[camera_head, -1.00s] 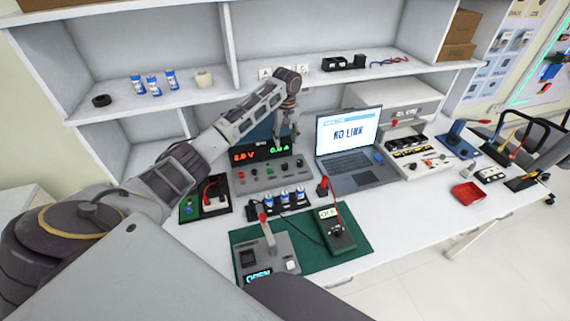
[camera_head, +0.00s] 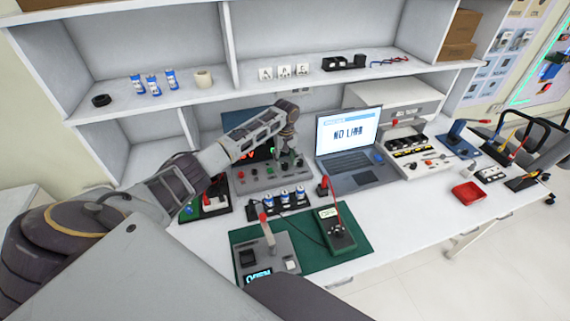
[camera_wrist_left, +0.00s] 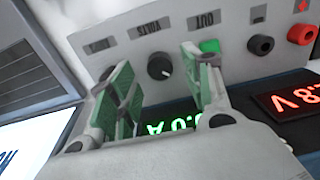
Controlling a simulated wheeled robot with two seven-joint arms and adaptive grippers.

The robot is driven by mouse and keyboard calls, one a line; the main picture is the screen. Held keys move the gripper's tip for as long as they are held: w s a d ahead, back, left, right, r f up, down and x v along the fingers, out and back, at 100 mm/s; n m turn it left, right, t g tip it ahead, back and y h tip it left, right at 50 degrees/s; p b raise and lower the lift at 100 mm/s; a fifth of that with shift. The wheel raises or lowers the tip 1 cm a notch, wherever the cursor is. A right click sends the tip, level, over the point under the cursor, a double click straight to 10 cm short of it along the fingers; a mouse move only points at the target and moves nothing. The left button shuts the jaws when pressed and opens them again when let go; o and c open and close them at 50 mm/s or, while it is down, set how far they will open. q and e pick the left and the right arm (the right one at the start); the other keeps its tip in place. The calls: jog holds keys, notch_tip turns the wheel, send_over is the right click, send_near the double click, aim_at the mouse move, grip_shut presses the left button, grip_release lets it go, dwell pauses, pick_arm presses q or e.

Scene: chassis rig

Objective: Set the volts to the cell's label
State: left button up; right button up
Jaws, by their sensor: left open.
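The power supply (camera_head: 250,184) stands at the back of the bench. In the left wrist view its panel is upside down, with the VOLTS knob (camera_wrist_left: 160,66), a green OUT button (camera_wrist_left: 209,46), a red voltage display (camera_wrist_left: 287,101) reading about 2.8 V and a green current display (camera_wrist_left: 170,121). My left gripper (camera_head: 286,158) is open at the panel. In the wrist view its green-padded fingers (camera_wrist_left: 155,72) lie either side of the VOLTS knob, with no clear contact. Blue-and-white cells (camera_head: 284,194) stand in a black holder in front; their labels are too small to read. My right gripper is not in view.
A laptop (camera_head: 347,140) reading NO LINK stands right of the supply. A multimeter (camera_head: 336,228) and a tester with a red-topped lever (camera_head: 265,262) sit on a green mat (camera_head: 310,258) in front. A red tray (camera_head: 467,193) lies to the right.

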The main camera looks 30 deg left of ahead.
pick_arm(q)
jog(key=shift+f, duration=1.25)
jog(key=shift+c, duration=0.3)
jog(key=c, duration=1)
